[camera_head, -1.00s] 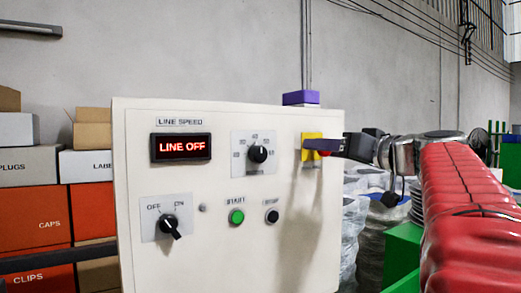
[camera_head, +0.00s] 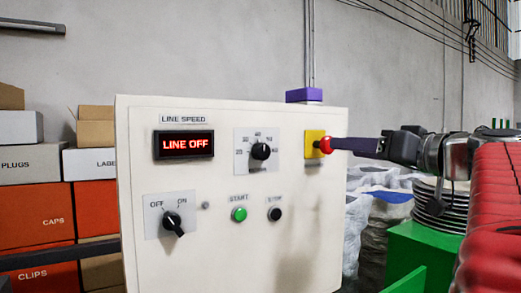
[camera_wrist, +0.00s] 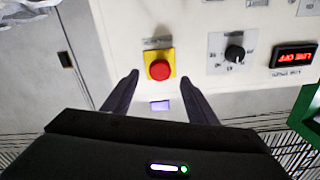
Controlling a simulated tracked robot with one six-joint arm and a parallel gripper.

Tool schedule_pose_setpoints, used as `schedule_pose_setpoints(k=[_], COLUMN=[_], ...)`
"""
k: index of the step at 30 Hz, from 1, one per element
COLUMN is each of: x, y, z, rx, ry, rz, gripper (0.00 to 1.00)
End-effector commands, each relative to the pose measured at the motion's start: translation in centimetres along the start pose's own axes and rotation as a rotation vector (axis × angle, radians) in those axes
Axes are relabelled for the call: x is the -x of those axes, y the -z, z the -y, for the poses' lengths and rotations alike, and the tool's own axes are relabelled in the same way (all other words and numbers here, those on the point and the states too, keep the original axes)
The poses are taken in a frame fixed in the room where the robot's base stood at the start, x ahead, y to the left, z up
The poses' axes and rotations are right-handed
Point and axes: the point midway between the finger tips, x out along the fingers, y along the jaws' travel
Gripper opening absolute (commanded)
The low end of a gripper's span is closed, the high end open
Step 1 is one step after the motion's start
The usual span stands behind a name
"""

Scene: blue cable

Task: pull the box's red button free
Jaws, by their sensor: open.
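The red mushroom button (camera_head: 326,145) sits on a yellow plate (camera_head: 315,137) at the upper right of the white control box (camera_head: 215,268). In the wrist view the red button (camera_wrist: 159,69) lies beyond and between the two fingertips, on its yellow plate. My gripper (camera_head: 335,145) comes in from the right; its purple finger overlaps the button's right edge in the head view. In the wrist view my gripper (camera_wrist: 161,80) is open, with dark fingers apart and nothing between them. The display (camera_head: 185,144) reads LINE OFF.
The box face also carries a speed dial (camera_head: 260,151), an OFF/ON switch (camera_head: 171,222), a green start button (camera_head: 239,214) and a black stop button (camera_head: 275,214). A purple-topped block (camera_head: 304,96) stands on the box top. Cartons are stacked at left; a green crate stands at right.

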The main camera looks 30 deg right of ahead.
Motion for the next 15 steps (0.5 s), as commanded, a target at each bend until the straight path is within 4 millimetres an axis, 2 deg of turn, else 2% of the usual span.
schedule_pose_setpoints(k=[9,15], x=[3.7,5.5], y=[0.0,0.0], z=[-0.1,-0.1], rx=[0.0,0.0], ry=[-0.004,-0.002], rz=[-0.001,0.0], gripper=[0.53,0.53])
